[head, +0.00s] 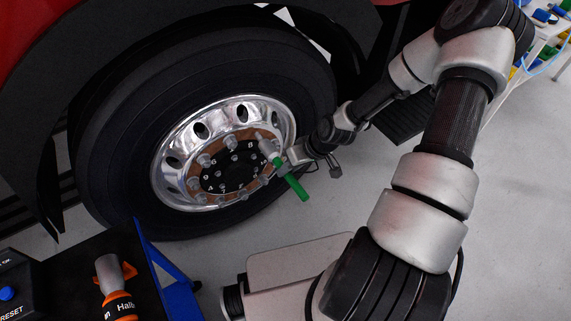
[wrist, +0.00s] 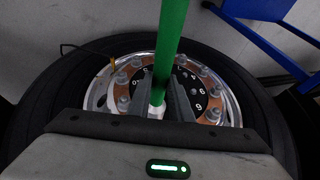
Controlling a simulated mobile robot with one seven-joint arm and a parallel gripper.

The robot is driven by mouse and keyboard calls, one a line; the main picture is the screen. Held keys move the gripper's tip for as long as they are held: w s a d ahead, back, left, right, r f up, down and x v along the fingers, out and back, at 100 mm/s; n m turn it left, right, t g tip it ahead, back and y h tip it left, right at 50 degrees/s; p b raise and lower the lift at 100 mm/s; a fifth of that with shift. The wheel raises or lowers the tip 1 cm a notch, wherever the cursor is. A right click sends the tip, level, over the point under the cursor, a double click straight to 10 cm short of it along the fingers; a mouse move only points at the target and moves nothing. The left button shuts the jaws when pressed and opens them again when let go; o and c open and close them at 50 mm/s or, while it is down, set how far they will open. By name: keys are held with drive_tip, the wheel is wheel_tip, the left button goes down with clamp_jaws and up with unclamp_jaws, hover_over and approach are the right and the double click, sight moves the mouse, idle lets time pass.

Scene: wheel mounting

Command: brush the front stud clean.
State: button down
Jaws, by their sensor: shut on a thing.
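A truck wheel (head: 92,150) with a black tyre and a chrome rim stands on the left in the head view. Its hub has a ring of studs (head: 205,160) on a copper-brown band around a black numbered centre. My gripper (head: 283,163) is at the right side of the hub, shut on a brush with a green handle (head: 296,188). The brush's pale end (head: 265,144) is by the upper right studs; I cannot tell whether it touches one. In the wrist view the green handle (wrist: 172,45) stands between the fingers, and the studs (wrist: 205,71) show behind.
A blue-edged stand (head: 165,262) and a black cart top (head: 75,270) with an orange-and-black tool (head: 118,300) are at lower left. A white table (head: 535,50) with coloured items stands at upper right. Grey floor is clear at right.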

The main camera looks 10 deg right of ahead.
sight(297, 183)
drive_tip(key=shift+s+d, duration=0.1)
drive_tip(key=shift+s, duration=0.05)
drive_tip(key=shift+s+d+p, duration=0.15)
drive_tip(key=shift+s+d, duration=0.1)
drive_tip(key=shift+s, duration=0.55)
drive_tip(key=shift+s+d+p, duration=0.2)
drive_tip(key=shift+s+d, duration=0.05)
drive_tip(key=shift+s, duration=0.5)
drive_tip(key=shift+s+d+p, duration=0.15)
drive_tip(key=shift+s+d, duration=0.1)
drive_tip(key=shift+s, duration=0.55)
